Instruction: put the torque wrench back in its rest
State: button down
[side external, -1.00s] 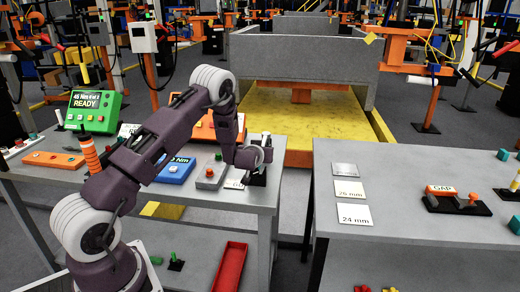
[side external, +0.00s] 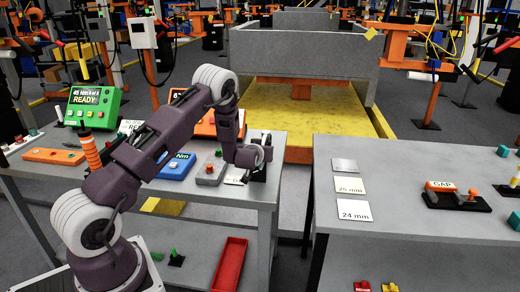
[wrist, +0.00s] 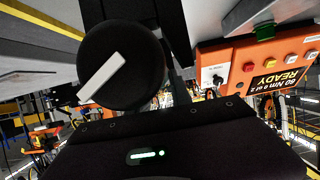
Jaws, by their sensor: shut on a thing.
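My gripper (side external: 257,172) is at the right end of the left bench, low over its top and mostly hidden by my own wrist. In the wrist view a black round head with a white bar, which looks like the torque wrench's head (wrist: 142,68), sits right in front of my gripper's dark body. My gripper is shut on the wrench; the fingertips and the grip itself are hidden. A dark upright piece beside my wrist may be the rest or part of my gripper; I cannot tell which, nor whether the wrench touches the rest.
A grey box with a red button (side external: 211,172) and a blue Nm box (side external: 177,167) stand left of my gripper. An orange controller reading READY (wrist: 262,75) is close by. A green READY display (side external: 94,103) is farther left. A gap separates the right bench (side external: 410,165).

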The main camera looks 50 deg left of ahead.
jog(key=shift+f, duration=0.4)
dwell(0.5)
jog(key=c, duration=1.2)
grip_release()
jog(key=shift+o, duration=0.6)
jog(key=shift+f, duration=0.1)
jog(key=shift+s+d, duration=0.1)
jog(key=v, duration=0.6)
jog(key=shift+s+d, duration=0.25)
jog(key=shift+s, duration=0.05)
